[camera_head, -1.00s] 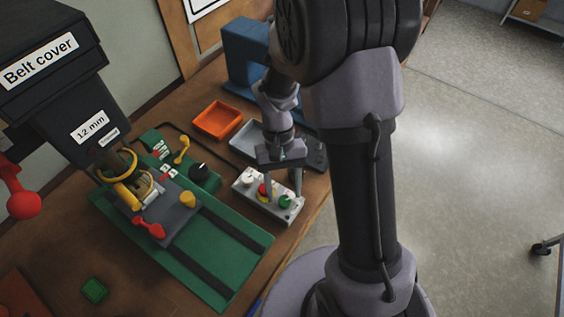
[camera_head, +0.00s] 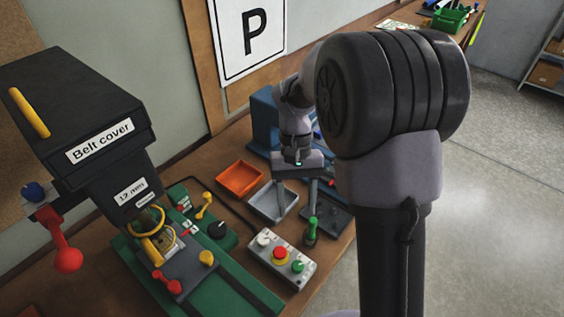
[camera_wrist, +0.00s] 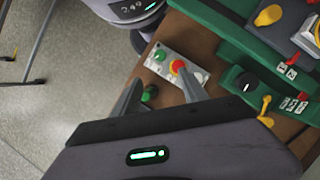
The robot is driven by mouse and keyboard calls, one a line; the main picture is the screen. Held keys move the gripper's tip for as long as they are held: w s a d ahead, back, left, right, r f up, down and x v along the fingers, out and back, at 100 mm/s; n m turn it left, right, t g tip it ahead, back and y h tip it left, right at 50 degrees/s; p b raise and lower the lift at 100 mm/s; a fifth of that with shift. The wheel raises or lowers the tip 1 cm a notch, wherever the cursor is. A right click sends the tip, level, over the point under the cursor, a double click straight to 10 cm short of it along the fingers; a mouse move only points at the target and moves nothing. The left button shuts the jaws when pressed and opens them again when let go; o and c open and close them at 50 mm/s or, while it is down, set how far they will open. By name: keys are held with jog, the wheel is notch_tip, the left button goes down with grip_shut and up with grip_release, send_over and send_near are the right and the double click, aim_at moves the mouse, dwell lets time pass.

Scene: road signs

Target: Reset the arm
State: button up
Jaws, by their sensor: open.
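My gripper (camera_head: 297,208) is open, its two fingers pointing down and spread apart. It is above the bench, behind the grey control box (camera_head: 282,260) in the head view. The box carries a white knob, a red button on yellow and a green knob. In the wrist view the box (camera_wrist: 163,70) lies beyond the fingertips of my gripper (camera_wrist: 160,82). A green-topped piece (camera_head: 312,225) shows beside the right finger in the head view. It also shows near the left finger in the wrist view (camera_wrist: 149,93); I cannot tell whether they touch.
A belt-drive machine (camera_head: 90,120) with a black cover and red handle stands at left on a green base. An orange tray (camera_head: 239,179), a grey tray (camera_head: 268,204) and a blue stand (camera_head: 264,115) are near my gripper. Open floor lies at right.

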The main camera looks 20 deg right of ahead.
jog(key=s+a+m+t+b, duration=0.1)
jog(key=s+a+t+b, duration=0.1)
jog(key=s+t+b, duration=0.3)
jog(key=s+a+m+t+y+b, duration=0.1)
jog(key=s+a+t+b, duration=0.1)
jog(key=s+t+b, duration=0.3)
jog(key=s+b, duration=0.3)
jog(key=shift+s+a+r, duration=0.25)
jog(key=shift+s+a, duration=0.15)
